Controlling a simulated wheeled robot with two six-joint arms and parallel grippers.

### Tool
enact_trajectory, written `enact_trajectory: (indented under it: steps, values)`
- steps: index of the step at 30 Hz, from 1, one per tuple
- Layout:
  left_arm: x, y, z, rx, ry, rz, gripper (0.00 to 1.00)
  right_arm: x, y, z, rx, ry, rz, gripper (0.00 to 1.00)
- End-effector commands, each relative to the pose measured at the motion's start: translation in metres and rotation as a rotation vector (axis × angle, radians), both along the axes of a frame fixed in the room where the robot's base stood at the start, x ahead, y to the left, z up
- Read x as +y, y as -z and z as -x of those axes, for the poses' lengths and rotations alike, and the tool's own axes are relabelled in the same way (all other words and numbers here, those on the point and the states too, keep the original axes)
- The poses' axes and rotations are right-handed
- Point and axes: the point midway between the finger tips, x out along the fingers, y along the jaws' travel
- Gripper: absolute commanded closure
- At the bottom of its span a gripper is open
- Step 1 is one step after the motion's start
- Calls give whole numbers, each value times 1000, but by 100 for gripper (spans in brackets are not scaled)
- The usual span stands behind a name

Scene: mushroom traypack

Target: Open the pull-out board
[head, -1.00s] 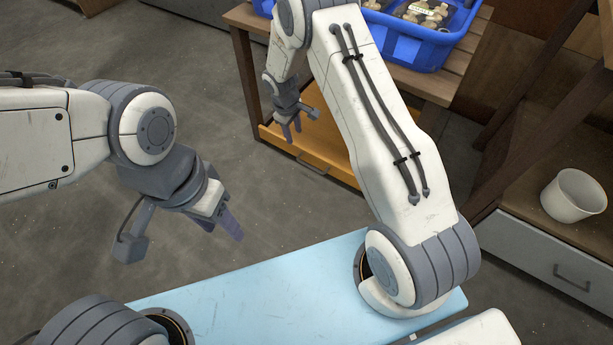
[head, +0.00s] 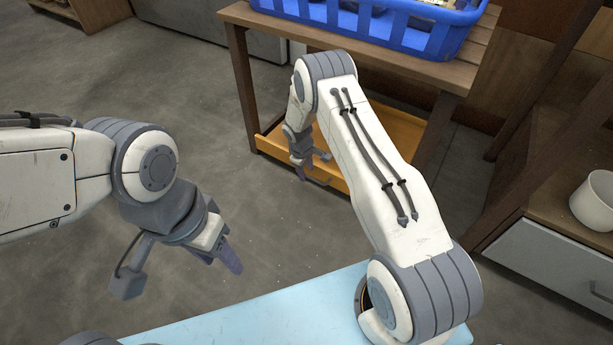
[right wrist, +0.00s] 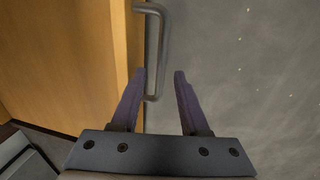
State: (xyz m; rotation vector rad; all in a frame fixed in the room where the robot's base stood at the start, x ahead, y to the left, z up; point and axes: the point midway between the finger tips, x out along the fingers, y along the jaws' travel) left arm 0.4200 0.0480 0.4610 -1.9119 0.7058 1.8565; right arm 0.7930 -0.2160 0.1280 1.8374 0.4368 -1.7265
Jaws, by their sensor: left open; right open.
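The orange-brown pull-out board (head: 385,118) lies low under the wooden table in the head view. In the right wrist view the board (right wrist: 60,60) fills the left side, with a grey bar handle (right wrist: 156,45) along its edge. My right gripper (head: 314,168) is open at the board's front edge. In the right wrist view the lower part of the handle appears between the open fingers (right wrist: 160,76), closer to the left finger; contact cannot be told. My left gripper (head: 222,256) is open and empty above the floor at left.
A blue crate (head: 410,38) stands on the wooden table (head: 325,40) above the board. A white cup (head: 595,200) stands on a cabinet with a grey drawer (head: 545,265) at right. The grey floor (head: 200,100) left of the table is clear.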

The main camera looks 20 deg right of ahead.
Motion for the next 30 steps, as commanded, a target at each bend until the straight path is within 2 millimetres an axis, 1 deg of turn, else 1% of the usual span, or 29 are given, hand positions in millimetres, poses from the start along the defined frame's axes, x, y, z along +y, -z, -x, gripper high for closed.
enact_trajectory:
  steps: [2, 10, 11, 12, 14, 15, 30]
  values:
    - [0, 4, 0, 0, 0, 0, 50, -1, 5, -1, -2, 1, 0, 55]
    - [0, 3, 0, 0, 0, 0, 50, -1, 5, -1, -1, 1, -1, 55]
    - [0, 3, 0, 0, 0, 0, 50, -1, 5, -1, 0, 1, 0, 59]
    - [0, 3, 0, 0, 0, 0, 50, -1, 5, -1, 0, 1, 0, 74]
    - [0, 3, 0, 0, 0, 0, 50, -1, 5, -1, 0, 0, 0, 97]
    - [0, 3, 0, 0, 0, 0, 50, -1, 5, -1, 0, 0, 0, 100]
    - [0, 3, 0, 0, 0, 0, 50, -1, 5, -1, 0, 0, 0, 100]
